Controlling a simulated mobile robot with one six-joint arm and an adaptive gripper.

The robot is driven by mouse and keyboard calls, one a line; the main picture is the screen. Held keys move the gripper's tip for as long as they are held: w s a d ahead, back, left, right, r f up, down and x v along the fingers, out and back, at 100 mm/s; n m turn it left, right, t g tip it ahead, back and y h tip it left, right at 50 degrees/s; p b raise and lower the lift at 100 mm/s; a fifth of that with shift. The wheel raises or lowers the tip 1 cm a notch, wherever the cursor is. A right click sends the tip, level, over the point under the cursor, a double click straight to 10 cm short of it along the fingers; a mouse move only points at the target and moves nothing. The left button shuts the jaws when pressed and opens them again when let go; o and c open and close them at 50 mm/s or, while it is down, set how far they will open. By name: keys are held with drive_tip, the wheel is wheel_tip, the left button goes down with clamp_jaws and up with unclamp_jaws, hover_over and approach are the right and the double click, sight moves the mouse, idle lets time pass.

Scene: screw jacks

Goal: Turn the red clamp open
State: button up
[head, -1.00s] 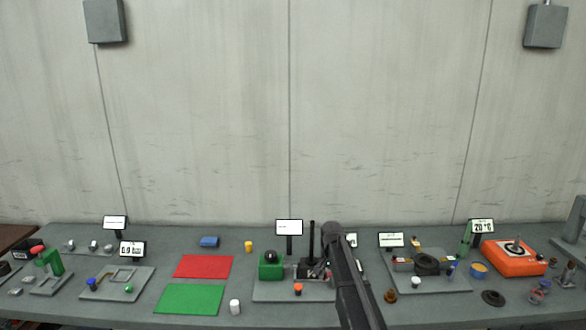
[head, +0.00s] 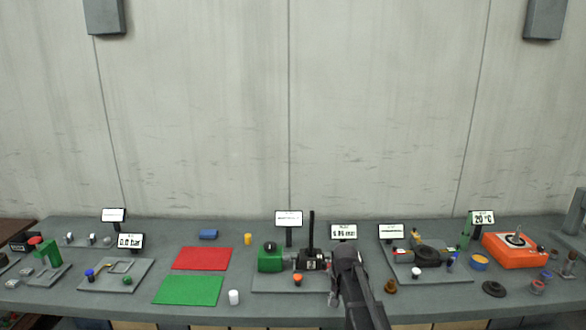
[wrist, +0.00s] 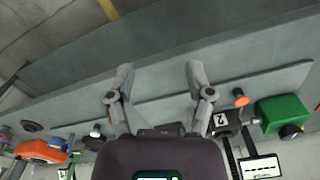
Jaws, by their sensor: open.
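A small orange-red knob (head: 297,279), which looks like the red clamp, sits at the front of the middle fixture, between a green block (head: 270,262) and a dark block (head: 312,262). The wrist view shows this knob (wrist: 240,97) to the right of my gripper, with the green block (wrist: 283,113) beyond it. My gripper (head: 333,298) is over the front right part of the fixture's grey plate. In the wrist view its two fingers (wrist: 160,72) are spread wide with nothing between them. The knob is apart from the fingers.
A black upright lever (head: 311,228) rises from the dark block. A small display (head: 343,232) stands behind my arm. Another fixture (head: 430,273) stands to the right.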

drive_tip(key=s+d+f+n+b, duration=0.1)
drive_tip(key=s+f+n+b, duration=0.1)
drive_tip(key=s, duration=0.7)
drive_tip(key=s+d+f+n+b, duration=0.1)
drive_tip(key=s+f+b, duration=0.2)
drive_tip(key=s, duration=0.6)
drive_tip(key=shift+s+d+f+n, duration=0.2)
drive_tip(key=shift+s+f+n, duration=0.1)
drive_tip(key=shift+f+n, duration=0.15)
